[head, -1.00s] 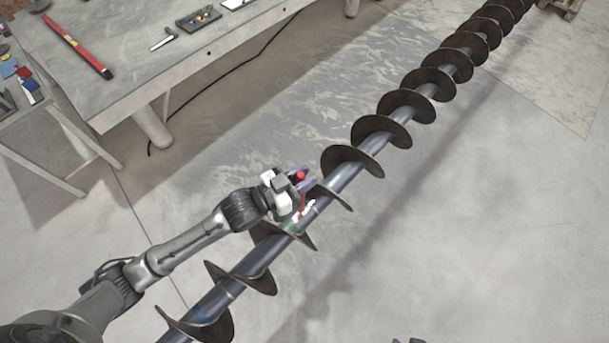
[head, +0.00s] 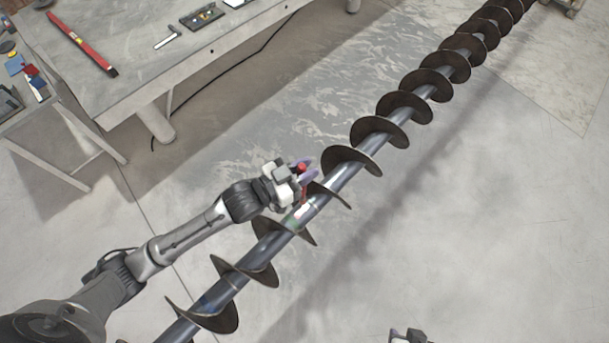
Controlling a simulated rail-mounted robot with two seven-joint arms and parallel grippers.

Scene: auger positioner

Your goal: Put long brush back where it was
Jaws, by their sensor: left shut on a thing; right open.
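My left gripper (head: 306,180) is shut on a small red object, apparently the brush (head: 302,168). Most of it is hidden by the fingers, and a thin red part points down toward the auger shaft. The gripper is over the dark auger (head: 340,178), between two of its flights. I cannot tell if the brush touches the shaft. A whitish patch with red and green shows on the shaft just below it. My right gripper (head: 408,336) is only partly in view at the bottom edge, open, away from the auger.
A grey worktable (head: 120,85) at upper left carries a red level (head: 82,45), a white angled tool (head: 167,38) and a dark tray of parts (head: 202,16). A side table (head: 20,125) with small coloured items stands at the left edge.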

